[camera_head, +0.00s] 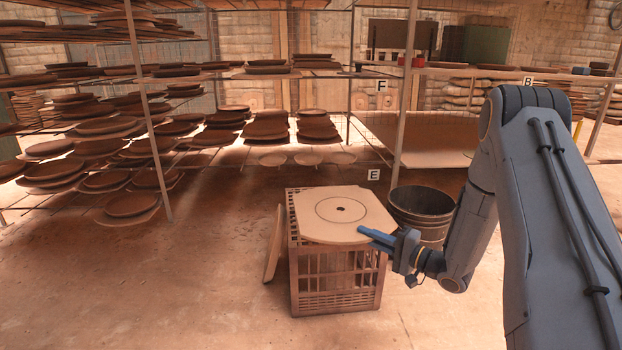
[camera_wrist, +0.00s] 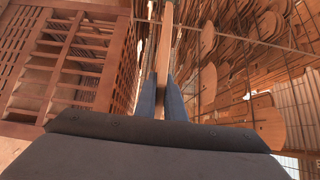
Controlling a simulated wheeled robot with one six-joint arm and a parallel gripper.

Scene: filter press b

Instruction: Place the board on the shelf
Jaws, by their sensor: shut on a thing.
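The board (camera_head: 320,199) is a flat, pale tan slab with clipped corners, a drawn circle and a small dark hole. It lies level at the top of a brown slatted crate (camera_head: 335,296); I cannot tell whether it touches the crate. My gripper (camera_head: 372,235) is shut on the board's right front edge. In the wrist view the board (camera_wrist: 165,38) shows edge-on as a thin strip between my blue fingers (camera_wrist: 162,98). The shelf rack (camera_head: 138,90) stands behind, with several levels. Labels F (camera_head: 382,87), E (camera_head: 374,175) and B (camera_head: 527,82) mark places on it.
A second board (camera_head: 272,245) leans on the crate's left side. A dark bucket (camera_head: 420,208) stands close behind my gripper. Many round plates fill the left racks. A lower shelf bay (camera_head: 415,140) below F looks bare. Thin upright posts divide the rack. The front floor is clear.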

